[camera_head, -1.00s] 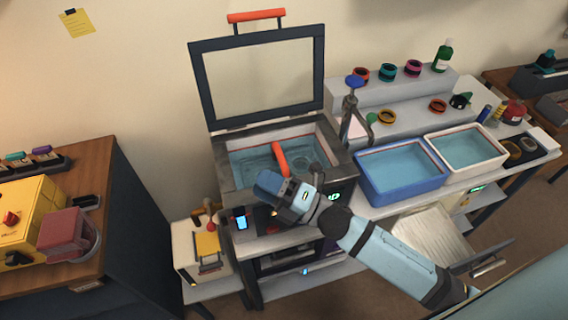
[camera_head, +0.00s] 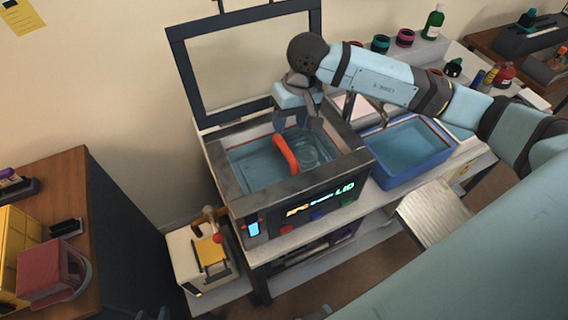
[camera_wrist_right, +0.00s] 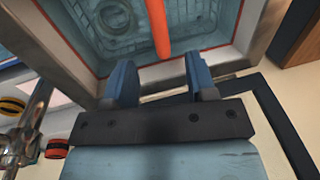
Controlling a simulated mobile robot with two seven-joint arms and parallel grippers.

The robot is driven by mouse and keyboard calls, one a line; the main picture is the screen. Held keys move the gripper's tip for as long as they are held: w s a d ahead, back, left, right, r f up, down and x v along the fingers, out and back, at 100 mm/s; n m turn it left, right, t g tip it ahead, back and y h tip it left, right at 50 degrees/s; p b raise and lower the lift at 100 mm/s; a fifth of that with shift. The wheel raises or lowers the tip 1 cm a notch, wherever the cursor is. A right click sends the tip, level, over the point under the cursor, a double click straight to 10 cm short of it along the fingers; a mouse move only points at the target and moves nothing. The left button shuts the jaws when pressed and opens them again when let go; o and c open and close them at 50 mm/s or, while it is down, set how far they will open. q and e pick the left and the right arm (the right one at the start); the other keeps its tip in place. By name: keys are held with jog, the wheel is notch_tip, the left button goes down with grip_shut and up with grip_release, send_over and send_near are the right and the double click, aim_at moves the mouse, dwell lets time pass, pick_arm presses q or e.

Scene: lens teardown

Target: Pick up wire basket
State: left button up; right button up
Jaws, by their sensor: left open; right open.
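The wire basket sits in the water of the open grey tank (camera_head: 231,192); its orange handle (camera_head: 286,155) stands above the water. My right gripper (camera_head: 298,124) is open, pointing down at the back of the tank, near the handle. In its wrist view the open right gripper (camera_wrist_right: 160,75) has nothing clasped between its blue fingers. My left gripper is not in view.
The tank's raised lid frame (camera_head: 185,80) stands behind my right gripper. A blue tub of water (camera_head: 410,150) is to the right of the tank. A white box with a yellow top (camera_head: 205,255) is at the front left. A wooden table (camera_head: 60,190) is at the far left.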

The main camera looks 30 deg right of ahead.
aim_at(286, 146)
jog(key=f, duration=0.2)
jog(key=a+f+b, duration=0.1)
jog(key=f, duration=0.2)
jog(key=shift+f, duration=0.2)
jog(key=shift+s+a+f, duration=0.1)
jog(key=shift+a+f, duration=0.1)
jog(key=shift+f, duration=0.65)
jog(key=shift+a+f, duration=0.15)
jog(key=shift+f, duration=0.75)
jog(key=shift+s+a+f, duration=0.1)
jog(key=shift+a+f, duration=0.1)
jog(key=shift+f, duration=0.65)
jog(key=shift+c, duration=0.4)
grip_shut()
